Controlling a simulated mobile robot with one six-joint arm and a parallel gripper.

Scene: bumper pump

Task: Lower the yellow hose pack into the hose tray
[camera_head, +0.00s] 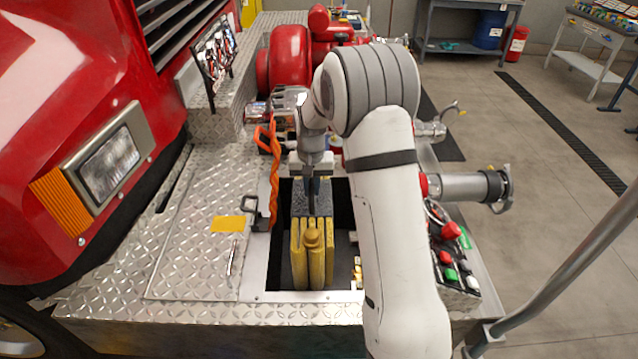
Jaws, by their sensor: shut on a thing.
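The yellow hose pack (312,255) is a bundle of upright yellow folds at the opening of the hose tray (300,297), a dark rectangular recess with a light metal rim in the bumper deck. A dark grey piece shows at the pack's far top end. My gripper (313,205) points down from above and is shut on the hose pack at that end. The pack looks upright and lies within the outline of the opening. I cannot tell how deep it sits or whether it touches the tray floor. My arm hides the tray's right side.
An orange strap (270,175) and a black latch (256,215) lie along the left edge of the opening. A control panel (453,260) with red and green knobs and a pipe outlet (475,187) stand right of my arm. The red truck front (70,110) is on the left.

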